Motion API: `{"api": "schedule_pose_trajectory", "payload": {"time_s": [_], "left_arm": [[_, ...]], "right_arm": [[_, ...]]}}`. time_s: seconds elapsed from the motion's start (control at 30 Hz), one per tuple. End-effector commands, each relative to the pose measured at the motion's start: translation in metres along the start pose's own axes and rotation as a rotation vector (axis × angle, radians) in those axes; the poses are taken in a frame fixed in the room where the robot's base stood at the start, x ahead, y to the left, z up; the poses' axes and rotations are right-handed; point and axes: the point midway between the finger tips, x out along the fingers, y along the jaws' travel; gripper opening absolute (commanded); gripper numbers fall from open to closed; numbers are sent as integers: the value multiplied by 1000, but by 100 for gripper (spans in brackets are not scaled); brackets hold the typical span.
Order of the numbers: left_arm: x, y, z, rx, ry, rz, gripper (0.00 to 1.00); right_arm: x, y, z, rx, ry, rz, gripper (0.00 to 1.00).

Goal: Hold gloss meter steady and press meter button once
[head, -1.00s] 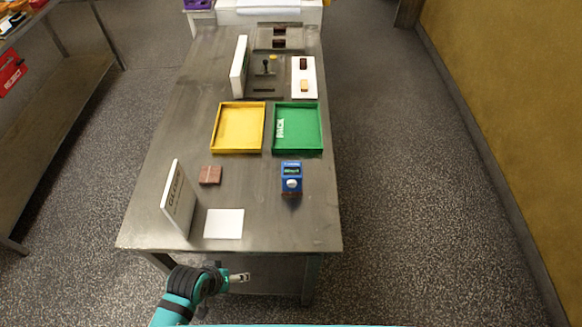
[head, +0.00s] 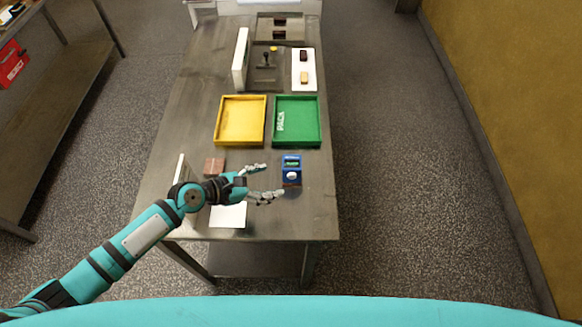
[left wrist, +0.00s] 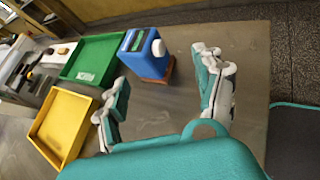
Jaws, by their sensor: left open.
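The blue gloss meter (head: 291,169) stands upright on a brown base on the steel table, with a green display and a round white part on its face. It also shows in the left wrist view (left wrist: 147,53), beyond and between the fingers. My left gripper (head: 272,181) is open and empty, just left of the meter, with its fingers pointing toward it. In the left wrist view its two fingers (left wrist: 162,95) are spread wide, and a gap shows between them and the meter. Which part of the meter is the button is too small to tell. My right gripper is not in view.
A yellow tray (head: 219,139) and a green tray (head: 317,143) lie behind the meter. A brown block (head: 214,165), an upright sign (head: 181,170) and a white sheet (head: 229,216) are near my left arm. The table right of the meter is clear.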

Motion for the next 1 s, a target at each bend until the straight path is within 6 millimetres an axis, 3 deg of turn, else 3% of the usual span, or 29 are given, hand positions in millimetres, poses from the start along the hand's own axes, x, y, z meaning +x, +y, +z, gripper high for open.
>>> {"api": "schedule_pose_trajectory", "payload": {"time_s": [0.1,0.27,0.67,1.0], "left_arm": [[-2,16,-2,-127,-10,25,69],[4,22,-3,-180,-16,35,69],[60,23,-4,-175,-17,34,69],[93,24,-1,-175,-16,34,69]], "right_arm": [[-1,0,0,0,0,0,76],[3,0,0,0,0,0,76],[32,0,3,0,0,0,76],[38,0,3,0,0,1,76]]}}
